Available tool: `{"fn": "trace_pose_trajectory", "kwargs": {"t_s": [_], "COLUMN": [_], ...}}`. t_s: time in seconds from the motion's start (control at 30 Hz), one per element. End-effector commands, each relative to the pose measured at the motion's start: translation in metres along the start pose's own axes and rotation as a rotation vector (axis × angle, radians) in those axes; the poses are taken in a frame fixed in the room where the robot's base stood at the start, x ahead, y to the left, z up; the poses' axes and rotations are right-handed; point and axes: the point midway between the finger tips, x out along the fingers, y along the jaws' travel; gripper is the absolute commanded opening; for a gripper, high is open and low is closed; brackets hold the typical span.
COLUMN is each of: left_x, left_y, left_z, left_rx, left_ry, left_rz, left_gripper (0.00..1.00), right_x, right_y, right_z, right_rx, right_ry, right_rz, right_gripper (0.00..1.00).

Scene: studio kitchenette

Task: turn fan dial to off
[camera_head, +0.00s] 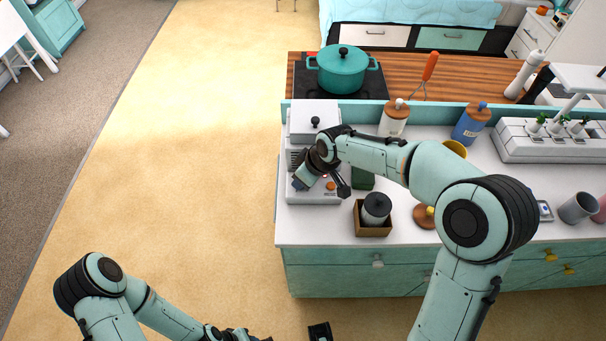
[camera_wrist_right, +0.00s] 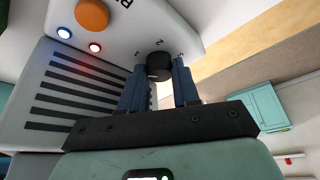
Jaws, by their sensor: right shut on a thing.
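The fan dial (camera_wrist_right: 159,66) is a round black knob on the pale face of a grey-white appliance (camera_wrist_right: 120,45), with small printed marks around it. My right gripper (camera_wrist_right: 160,75) has its two blue fingers on either side of the dial and is shut on it. Which mark the dial points to is not clear. In the head view the appliance (camera_head: 312,110) stands at the counter's left end, and my right gripper (camera_head: 299,184) is at its front, hiding the dial. My left gripper (camera_head: 262,338) is at the bottom edge, partly cut off.
The appliance face also has an orange button (camera_wrist_right: 92,14), a blue light (camera_wrist_right: 64,32) and a red light (camera_wrist_right: 95,48). A brown box with a dark-lidded jar (camera_head: 376,207) and a green item (camera_head: 362,177) stand close right. Floor to the left is clear.

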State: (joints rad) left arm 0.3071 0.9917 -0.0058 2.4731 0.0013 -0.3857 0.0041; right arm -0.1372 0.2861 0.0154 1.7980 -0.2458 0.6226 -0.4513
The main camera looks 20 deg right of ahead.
Motion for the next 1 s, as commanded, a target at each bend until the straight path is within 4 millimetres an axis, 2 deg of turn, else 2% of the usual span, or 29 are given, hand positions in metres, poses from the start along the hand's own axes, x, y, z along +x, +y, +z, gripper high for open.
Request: {"fn": "trace_pose_trajectory", "kwargs": {"t_s": [0.37,0.93,0.97,1.0], "left_x": [-0.0065,-0.0071,-0.0071,-0.0071], "left_y": [0.0028,0.0031,0.0031,0.0031], "left_z": [-0.0015,-0.0016,-0.0016,-0.0016], "left_rx": [0.001,0.001,0.001,0.001], "left_ry": [0.003,0.003,0.003,0.003], "left_rz": [0.001,0.001,0.001,0.001], "left_gripper": [0.43,0.43,0.43,0.43], "right_x": [0.0003,0.0008,0.0009,0.0008], "right_y": [0.0015,0.0016,0.0016,0.0016], "right_z": [0.0003,0.0011,0.0011,0.0011], "right_rx": [-0.165,-0.196,-0.196,-0.196], "right_ry": [-0.002,-0.004,-0.004,-0.004], "right_rz": [-0.068,-0.080,-0.080,-0.080], "right_gripper": [0.00,0.00,0.34,0.47]}}
